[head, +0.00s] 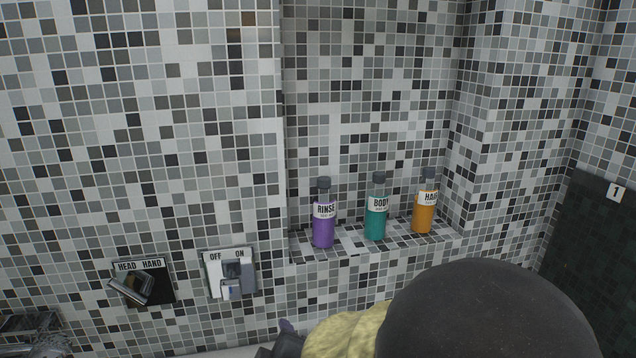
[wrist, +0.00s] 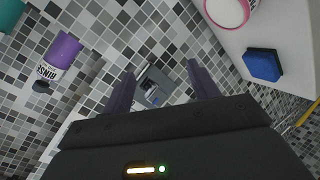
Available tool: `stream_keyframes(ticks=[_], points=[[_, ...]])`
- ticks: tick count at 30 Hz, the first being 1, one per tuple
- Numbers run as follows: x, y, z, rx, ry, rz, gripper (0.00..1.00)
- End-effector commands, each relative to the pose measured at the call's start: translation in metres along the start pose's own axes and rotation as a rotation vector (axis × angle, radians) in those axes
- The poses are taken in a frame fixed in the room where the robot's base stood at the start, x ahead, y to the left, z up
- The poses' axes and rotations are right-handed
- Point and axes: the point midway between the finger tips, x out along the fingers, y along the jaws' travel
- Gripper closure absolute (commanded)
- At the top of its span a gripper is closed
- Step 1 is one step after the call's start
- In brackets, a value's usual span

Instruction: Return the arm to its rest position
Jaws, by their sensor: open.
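My gripper (wrist: 160,69) shows in the wrist view with its two dark purple fingers apart and nothing held between them. The OFF/ON lever plate (wrist: 155,84) on the tiled wall shows beyond the gap between the fingers; the fingers look apart from it. In the head view my arm fills the bottom right, with a black rounded link and a yellow part. Only a small dark bit of the gripper end shows at the bottom edge there, below and right of the OFF/ON lever plate (head: 230,273).
A tiled niche holds a purple RINSE bottle (head: 323,222), a teal BODY bottle (head: 376,215) and an orange bottle (head: 424,210), all upright. A HEAD/HAND lever (head: 135,286) is left of the OFF/ON plate. The wrist view shows a blue sponge (wrist: 263,65) and a pink-rimmed round thing (wrist: 227,10).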

Motion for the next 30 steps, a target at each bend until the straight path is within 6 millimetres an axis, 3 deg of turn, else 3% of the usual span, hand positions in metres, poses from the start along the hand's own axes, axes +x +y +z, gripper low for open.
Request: stream_keyframes(ticks=[1,11,17,21,25,30], points=[[-0.001,0.011,0.011,0.073,-0.033,-0.036,0.4],[-0.024,0.033,0.087,0.537,-0.299,-0.257,0.4],[-0.061,0.046,0.138,0.806,-0.533,-0.32,0.4],[-0.096,0.055,0.17,0.98,-0.724,-0.322,0.4],[-0.123,0.058,0.19,1.095,-0.865,-0.304,0.4],[-0.134,0.058,0.2,1.141,-0.929,-0.295,0.4]])
